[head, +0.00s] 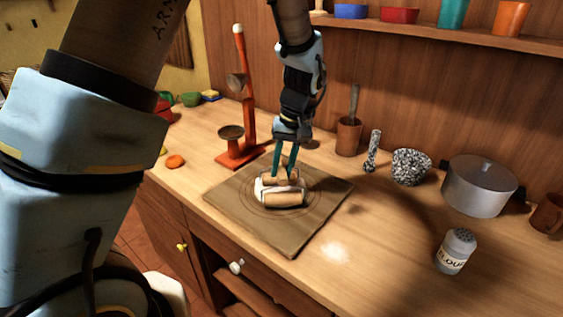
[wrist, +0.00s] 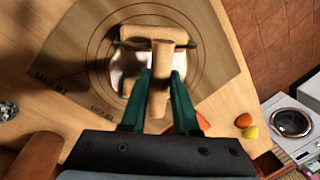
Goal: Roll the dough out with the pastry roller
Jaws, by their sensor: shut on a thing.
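The pastry roller, with wooden cylinders, lies over the pale dough (head: 260,189) in the middle of the pastry board (head: 240,208). Its nearer wooden cylinder (head: 284,200) shows clearly in the head view. In the wrist view a cross cylinder (wrist: 150,34) lies beyond my fingers. My gripper (head: 285,172) points down from behind and is shut on the roller's wooden part (wrist: 160,85), which runs between the green fingers (wrist: 162,88). The dough also shows in the wrist view (wrist: 127,68), partly hidden by roller and fingers. I cannot tell how firmly the roller presses on it.
A red scale-like stand (head: 243,120) is left of the board. Behind are a brown cup (head: 348,136), a speckled mortar (head: 411,167) and a grey pot (head: 478,186). A flour shaker (head: 456,250) stands at the right.

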